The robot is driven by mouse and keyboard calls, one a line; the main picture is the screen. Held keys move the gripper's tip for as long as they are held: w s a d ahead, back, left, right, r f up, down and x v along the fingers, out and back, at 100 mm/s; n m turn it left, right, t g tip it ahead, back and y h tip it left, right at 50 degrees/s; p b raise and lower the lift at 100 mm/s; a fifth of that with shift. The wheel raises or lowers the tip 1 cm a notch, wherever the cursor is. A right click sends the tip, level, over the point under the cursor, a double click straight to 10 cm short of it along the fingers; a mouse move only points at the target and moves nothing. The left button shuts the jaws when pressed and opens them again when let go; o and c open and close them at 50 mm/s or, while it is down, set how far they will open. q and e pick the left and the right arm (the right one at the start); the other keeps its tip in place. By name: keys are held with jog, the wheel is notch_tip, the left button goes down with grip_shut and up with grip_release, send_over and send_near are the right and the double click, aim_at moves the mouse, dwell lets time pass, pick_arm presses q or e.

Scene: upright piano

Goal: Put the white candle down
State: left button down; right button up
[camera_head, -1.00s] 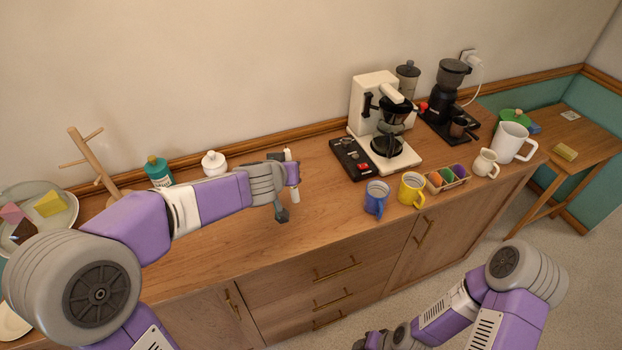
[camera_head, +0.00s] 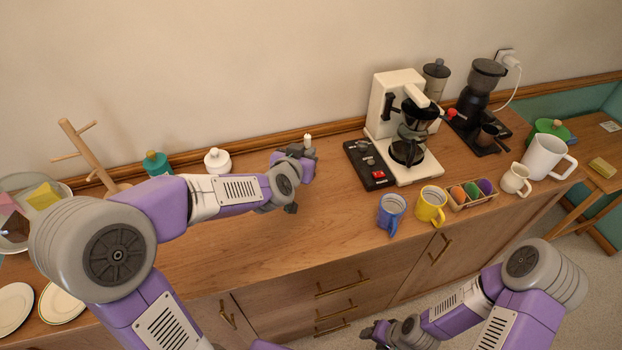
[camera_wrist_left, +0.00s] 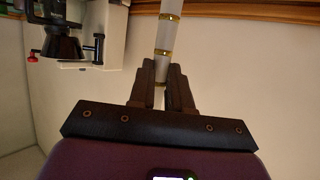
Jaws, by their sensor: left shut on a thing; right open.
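The white candle (camera_wrist_left: 170,38) has gold bands and is held between the fingers of my left gripper (camera_wrist_left: 161,80) in the left wrist view. In the head view, my left gripper (camera_head: 303,160) is over the wooden counter (camera_head: 335,215), toward the wall. Only the upper tip of the candle (camera_head: 307,141) shows there, upright above the fingers; my gripper hides the rest. I cannot tell whether its base touches the counter. My right gripper (camera_head: 372,333) is open and empty, low in front of the drawers.
Right of my left gripper stand a black switch box (camera_head: 369,166) and a white coffee maker (camera_head: 424,165). A blue mug (camera_head: 391,214) and a yellow mug (camera_head: 430,206) are near the front edge. A white lidded pot (camera_head: 217,161) stands left. Counter in front of the gripper is clear.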

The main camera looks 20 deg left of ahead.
pick_arm(q)
notch_tip(320, 180, down, 7)
jog(key=b, duration=0.3)
pick_arm(e)
notch_tip(320, 180, down, 4)
jog(key=shift+s, duration=0.1)
pick_arm(q)
jog(key=shift+s, duration=0.1)
jog(key=c, duration=1.1)
grip_release()
jog(key=shift+o, duration=0.2)
